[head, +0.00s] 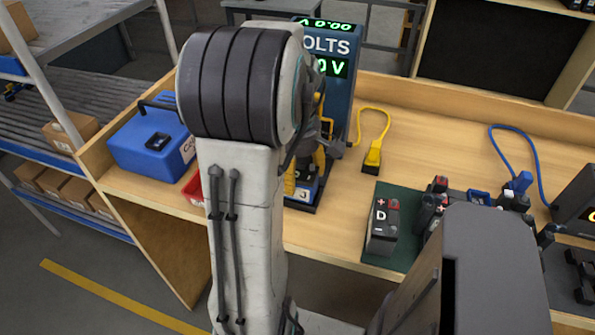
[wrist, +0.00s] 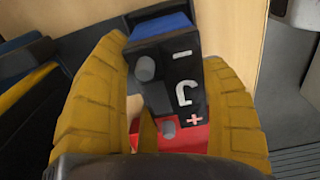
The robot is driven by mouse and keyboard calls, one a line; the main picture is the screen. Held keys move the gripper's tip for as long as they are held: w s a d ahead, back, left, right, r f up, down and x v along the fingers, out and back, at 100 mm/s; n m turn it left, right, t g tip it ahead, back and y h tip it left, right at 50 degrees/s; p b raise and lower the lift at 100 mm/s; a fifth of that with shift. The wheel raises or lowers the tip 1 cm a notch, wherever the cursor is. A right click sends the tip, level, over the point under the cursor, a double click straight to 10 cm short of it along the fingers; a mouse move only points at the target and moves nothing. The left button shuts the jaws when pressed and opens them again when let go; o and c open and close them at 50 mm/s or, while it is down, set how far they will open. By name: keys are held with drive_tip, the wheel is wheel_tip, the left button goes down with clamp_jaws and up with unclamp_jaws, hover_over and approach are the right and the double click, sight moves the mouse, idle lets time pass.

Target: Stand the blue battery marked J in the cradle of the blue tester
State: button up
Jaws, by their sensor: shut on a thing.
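My gripper (wrist: 165,62) is shut on the battery marked J (wrist: 183,92) in the wrist view, with a yellow finger on each side. In the head view my gripper (head: 305,168) is partly behind my arm, in front of the blue tester (head: 340,92). A blue part with a white mark shows low between the fingers. The tester has green readouts and the word VOLTS. Its cradle is mostly hidden, so I cannot tell whether the battery touches it.
A blue case (head: 150,143) and a red bin (head: 192,190) are left of my arm. A yellow plug (head: 372,157) lies right of the tester. A battery marked D (head: 382,225) stands on a green mat (head: 405,200), near several others. A bare bench area lies behind them.

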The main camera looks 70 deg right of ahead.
drive_tip(key=shift+f+b, duration=0.45)
drive_tip(key=shift+f, duration=0.15)
drive_tip(key=o, duration=1.4)
wheel_tip(320, 180, up, 12)
idle(0.3)
